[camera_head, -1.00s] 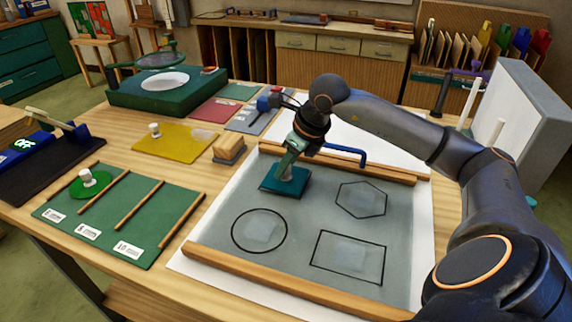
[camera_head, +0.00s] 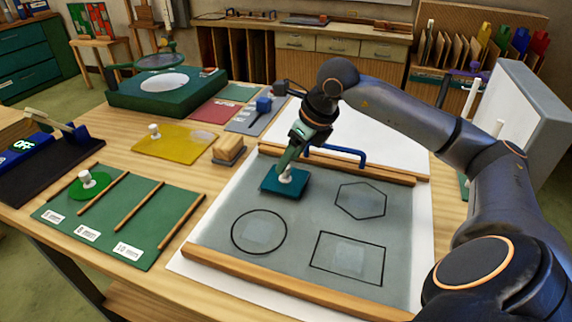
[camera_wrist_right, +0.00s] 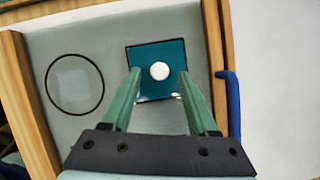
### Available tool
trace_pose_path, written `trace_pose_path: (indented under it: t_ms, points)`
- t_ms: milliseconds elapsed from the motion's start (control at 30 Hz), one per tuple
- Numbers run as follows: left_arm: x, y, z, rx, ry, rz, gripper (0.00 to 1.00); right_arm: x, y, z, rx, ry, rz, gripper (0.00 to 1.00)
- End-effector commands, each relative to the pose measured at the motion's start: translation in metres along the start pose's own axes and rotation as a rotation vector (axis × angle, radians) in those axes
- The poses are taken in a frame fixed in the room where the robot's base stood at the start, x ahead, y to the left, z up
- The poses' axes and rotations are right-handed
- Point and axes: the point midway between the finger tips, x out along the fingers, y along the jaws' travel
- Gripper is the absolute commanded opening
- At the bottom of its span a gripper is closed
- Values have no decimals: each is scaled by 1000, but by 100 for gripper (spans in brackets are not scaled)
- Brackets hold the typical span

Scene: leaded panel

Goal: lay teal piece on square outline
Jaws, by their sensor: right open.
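The teal square piece (camera_head: 270,188) with a white knob (camera_head: 286,175) lies on the grey panel (camera_head: 215,218). It also shows in the right wrist view (camera_wrist_right: 146,57). It covers most of the square outline; thin dark edges show along its sides in the wrist view. My right gripper (camera_head: 289,160) is open just above the piece. In the wrist view its green fingers (camera_wrist_right: 159,84) stand apart, one to each side of the knob, with gaps between. My left gripper is not in view.
The panel also bears empty circle (camera_head: 259,252), hexagon (camera_head: 361,216) and rectangle (camera_head: 347,287) outlines. Wooden strips (camera_head: 290,292) edge it. A blue handle (camera_head: 340,154) stands behind the piece. A green rack (camera_head: 130,213) with a round green piece (camera_head: 88,188) lies left.

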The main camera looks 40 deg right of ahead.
Motion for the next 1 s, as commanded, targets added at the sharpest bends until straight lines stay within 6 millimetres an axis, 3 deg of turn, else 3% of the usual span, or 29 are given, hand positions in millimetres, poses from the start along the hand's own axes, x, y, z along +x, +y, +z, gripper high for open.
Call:
trace_pose_path:
  t_ms: [200,400,1000]
  points:
    - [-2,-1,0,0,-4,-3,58,-50,-1,1,-1,-4,-3,60]
    - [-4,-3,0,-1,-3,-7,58,-78,0,0,0,-1,-1,60]
    - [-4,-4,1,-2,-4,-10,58,-86,0,0,0,0,0,60]
